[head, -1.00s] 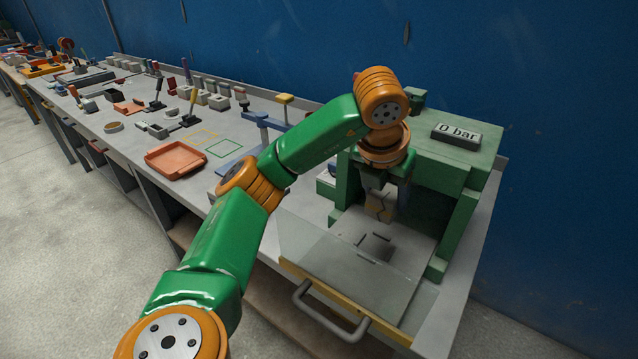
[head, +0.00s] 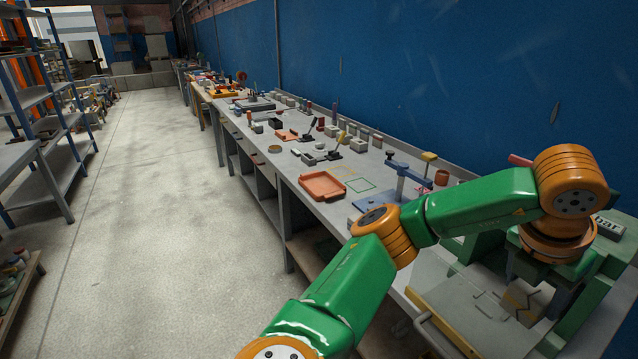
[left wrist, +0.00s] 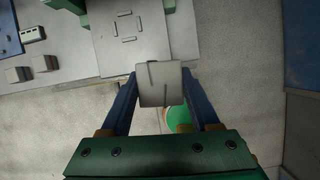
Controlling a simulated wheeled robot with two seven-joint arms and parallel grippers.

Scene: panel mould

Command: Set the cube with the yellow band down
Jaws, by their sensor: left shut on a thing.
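My left gripper (head: 522,298) is at the press at the lower right of the head view. In the left wrist view its two blue fingers (left wrist: 160,90) are shut on a pale grey cube (left wrist: 158,83) with short dark slits on the face towards the camera. The cube also shows small in the head view (head: 529,302). No yellow band can be made out clearly on it. The cube is held over or beside the press plate (left wrist: 128,42); I cannot tell its height. The plate bears short dark corner-like marks. My right gripper is not in view.
A blue clamp (head: 402,180) stands nearer the press (head: 590,262). Grey blocks (left wrist: 45,62) show in the wrist view.

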